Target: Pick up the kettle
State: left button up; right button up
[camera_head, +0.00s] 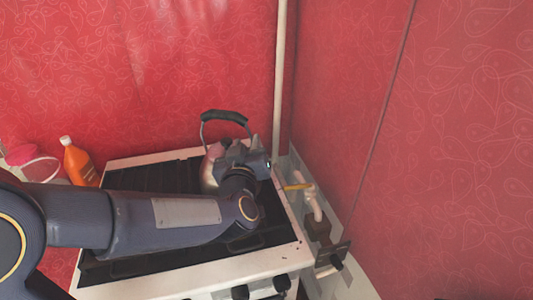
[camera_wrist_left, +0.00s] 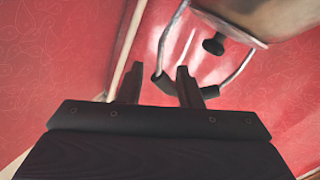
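The kettle (camera_head: 208,173) is a shiny metal one standing on the stove, with a dark grip on its raised handle (camera_head: 225,117). My left gripper hides part of its body in the head view. In the left wrist view the kettle (camera_wrist_left: 245,14) appears upside down at the top right, with its black lid knob. My left gripper (camera_wrist_left: 158,70) has its two fingers apart and nothing held. The handle's dark grip shows between and behind the fingers there; I cannot tell how near it is. My right gripper is not in view.
The white stove (camera_head: 190,280) has a dark top under my left arm. An orange bottle (camera_head: 78,163) stands left of it, beside a pink and white item (camera_head: 33,162). A narrow counter with several small items lies right of it. Red walls and a pale pipe (camera_head: 280,75) rise behind.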

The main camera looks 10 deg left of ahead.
aim_at(248, 131)
pick_arm(q)
jog(key=w, duration=0.5)
jog(key=w+p, duration=0.1)
jog(key=w, duration=0.1)
jog(key=shift+w+a+r, duration=0.2)
jog(key=shift+w+a, duration=0.15)
jog(key=shift+c, duration=0.2)
grip_shut()
jog(key=shift+r, duration=0.15)
dwell(0.6)
